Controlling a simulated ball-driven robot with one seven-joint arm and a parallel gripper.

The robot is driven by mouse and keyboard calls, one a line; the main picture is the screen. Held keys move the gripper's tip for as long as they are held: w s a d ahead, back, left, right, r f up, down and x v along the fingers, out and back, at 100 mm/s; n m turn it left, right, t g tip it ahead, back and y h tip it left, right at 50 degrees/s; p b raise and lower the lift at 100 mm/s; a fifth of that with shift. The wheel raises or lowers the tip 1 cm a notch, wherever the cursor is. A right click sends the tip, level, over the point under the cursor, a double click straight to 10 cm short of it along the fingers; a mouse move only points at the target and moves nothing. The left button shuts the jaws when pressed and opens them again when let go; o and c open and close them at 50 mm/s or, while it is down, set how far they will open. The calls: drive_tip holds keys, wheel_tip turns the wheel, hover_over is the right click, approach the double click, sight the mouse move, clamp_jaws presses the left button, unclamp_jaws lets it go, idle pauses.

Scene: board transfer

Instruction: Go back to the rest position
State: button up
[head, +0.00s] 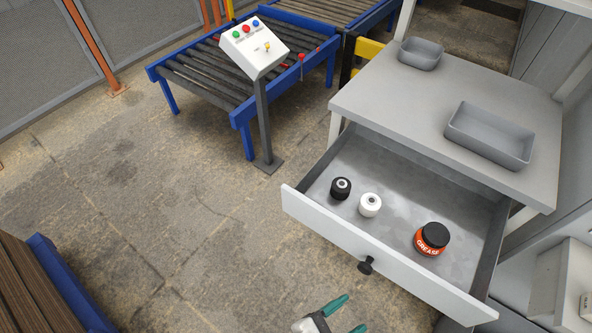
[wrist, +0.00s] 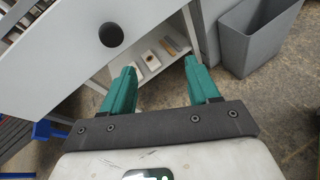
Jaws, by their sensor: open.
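My gripper (head: 346,315) shows at the bottom of the head view, in front of the open drawer and below its knob. Its two green fingers are apart with nothing between them, and they also show in the wrist view (wrist: 161,88). The drawer (head: 375,258) is pulled out from the grey workbench (head: 440,100) and has a black knob (head: 366,266), which also shows in the wrist view (wrist: 111,35). My gripper looks clear of the knob.
The drawer holds a black roll (head: 341,188), a white roll (head: 370,205) and an orange grease jar (head: 432,239). Two grey trays (head: 490,135) sit on the bench. A control post (head: 262,110) stands by a roller conveyor (head: 200,75). A grey bin (wrist: 255,35) stands right. Floor left of the drawer is clear.

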drive_tip(key=s+d+r+m+g+y, duration=0.1)
drive_tip(key=s+d+m+g+y, duration=0.2)
drive_tip(key=d+m+y, duration=0.2)
drive_tip(key=s+d+r+m+g+y+p, duration=0.1)
drive_tip(key=s+d+m+g+y, duration=0.2)
drive_tip(key=d+m, duration=0.9)
drive_tip(key=m+g+y, duration=0.1)
drive_tip(key=m+y, duration=0.2)
drive_tip(key=m, duration=0.2)
drive_tip(key=shift+s+d, duration=0.15)
drive_tip(key=shift+s, duration=0.1)
